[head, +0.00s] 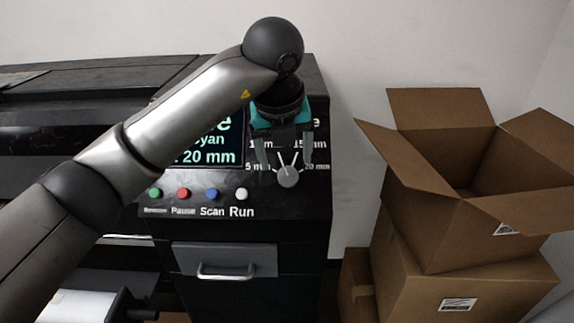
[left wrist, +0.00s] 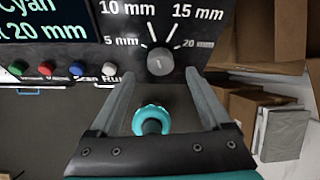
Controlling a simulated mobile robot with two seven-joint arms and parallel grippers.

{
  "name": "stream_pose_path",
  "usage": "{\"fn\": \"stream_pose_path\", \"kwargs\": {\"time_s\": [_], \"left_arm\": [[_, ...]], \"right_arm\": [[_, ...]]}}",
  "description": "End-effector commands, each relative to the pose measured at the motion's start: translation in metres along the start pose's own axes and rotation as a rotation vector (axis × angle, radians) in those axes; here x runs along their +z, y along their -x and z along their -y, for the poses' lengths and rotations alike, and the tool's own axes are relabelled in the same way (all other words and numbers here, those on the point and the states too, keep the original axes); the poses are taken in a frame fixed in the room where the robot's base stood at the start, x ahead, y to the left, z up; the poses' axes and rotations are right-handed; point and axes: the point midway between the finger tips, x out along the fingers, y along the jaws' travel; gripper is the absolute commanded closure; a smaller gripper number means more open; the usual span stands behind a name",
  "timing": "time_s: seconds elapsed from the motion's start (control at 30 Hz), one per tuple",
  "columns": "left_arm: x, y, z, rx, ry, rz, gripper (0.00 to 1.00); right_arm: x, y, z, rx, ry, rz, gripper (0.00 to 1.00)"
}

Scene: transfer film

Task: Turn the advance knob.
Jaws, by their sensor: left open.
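The advance knob (head: 288,177) is a round grey dial on the black control panel, with white tick lines and labels 5 mm, 10 mm, 15 mm and 20 mm around it. In the left wrist view the knob (left wrist: 160,62) is just beyond the fingertips, roughly centred between them. Contact with the knob is not visible. My right gripper is not in view.
A screen (head: 208,156) reading 20 mm is left of the dial, partly behind my arm. Green, red, blue and white buttons (head: 184,194) sit below it. A drawer with a handle (head: 226,272) is underneath. Open cardboard boxes (head: 440,225) stand to the right.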

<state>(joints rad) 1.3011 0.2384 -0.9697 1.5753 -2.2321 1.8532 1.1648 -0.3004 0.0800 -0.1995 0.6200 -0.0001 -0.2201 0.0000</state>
Motion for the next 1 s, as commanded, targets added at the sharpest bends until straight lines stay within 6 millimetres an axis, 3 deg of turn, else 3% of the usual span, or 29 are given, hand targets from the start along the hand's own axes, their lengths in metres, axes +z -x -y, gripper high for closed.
{"fn": "stream_pose_path", "kwargs": {"time_s": [0.1, 0.3, 0.67, 1.0], "left_arm": [[0.000, -0.021, 0.000, 0.001, 0.001, -0.004, 0.19], [0.000, -0.044, 0.000, -0.001, 0.000, -0.002, 0.19], [0.000, -0.051, 0.001, -0.002, -0.001, 0.000, 0.19], [0.000, -0.050, 0.001, -0.002, -0.001, 0.000, 0.54]], "right_arm": [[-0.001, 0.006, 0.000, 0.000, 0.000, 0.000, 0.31], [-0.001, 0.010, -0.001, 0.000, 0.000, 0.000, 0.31], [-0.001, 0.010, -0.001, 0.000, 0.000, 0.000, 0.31], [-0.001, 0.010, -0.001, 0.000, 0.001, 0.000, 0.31]]}}
